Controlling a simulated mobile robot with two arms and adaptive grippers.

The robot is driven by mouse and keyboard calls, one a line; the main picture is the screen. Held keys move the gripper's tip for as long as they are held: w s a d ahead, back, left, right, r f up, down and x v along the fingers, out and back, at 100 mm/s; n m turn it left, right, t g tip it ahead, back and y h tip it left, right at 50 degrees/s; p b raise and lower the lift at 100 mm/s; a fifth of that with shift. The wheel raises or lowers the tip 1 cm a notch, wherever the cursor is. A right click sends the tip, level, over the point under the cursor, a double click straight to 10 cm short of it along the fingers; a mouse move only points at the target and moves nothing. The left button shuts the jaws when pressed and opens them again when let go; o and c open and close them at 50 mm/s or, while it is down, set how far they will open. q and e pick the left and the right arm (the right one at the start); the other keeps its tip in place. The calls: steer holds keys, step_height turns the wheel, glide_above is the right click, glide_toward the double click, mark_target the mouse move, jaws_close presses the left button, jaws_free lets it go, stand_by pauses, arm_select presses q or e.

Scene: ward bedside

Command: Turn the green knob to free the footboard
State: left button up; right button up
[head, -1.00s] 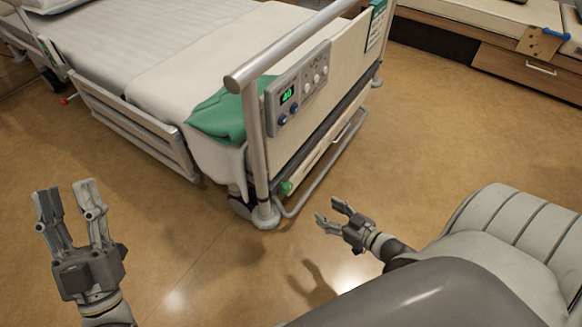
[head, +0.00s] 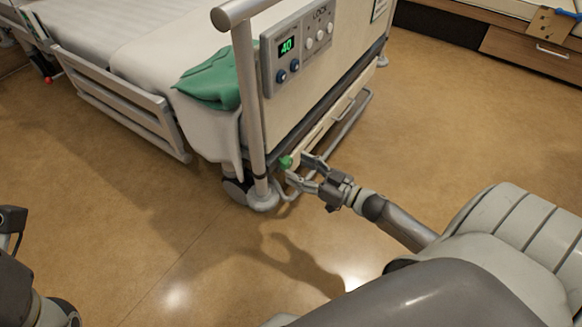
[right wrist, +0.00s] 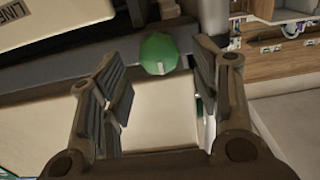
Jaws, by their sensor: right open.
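The green knob (head: 285,162) sits low at the near corner of the footboard (head: 312,97), close to the metal post. It also shows in the right wrist view (right wrist: 158,54), ahead of my fingertips and between their lines. My right gripper (head: 296,171) is open, its fingers pointing at the knob from the right. In the right wrist view its two fingers (right wrist: 160,85) are spread with nothing between them. I cannot tell whether a fingertip touches the knob. My left arm shows at the lower left edge, its fingers out of view.
A control panel (head: 297,45) reading 40 is on the footboard. A green cloth (head: 211,80) lies on the bed's corner. A bumper rail (head: 345,132) runs low along the footboard. The floor (head: 440,125) to the right is clear, with a wooden cabinet (head: 527,52) at the back right.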

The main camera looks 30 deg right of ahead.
mark_target(290, 165)
steer(key=shift+b+x, duration=0.4)
steer(key=shift+x, duration=1.25)
steer(key=c, duration=1)
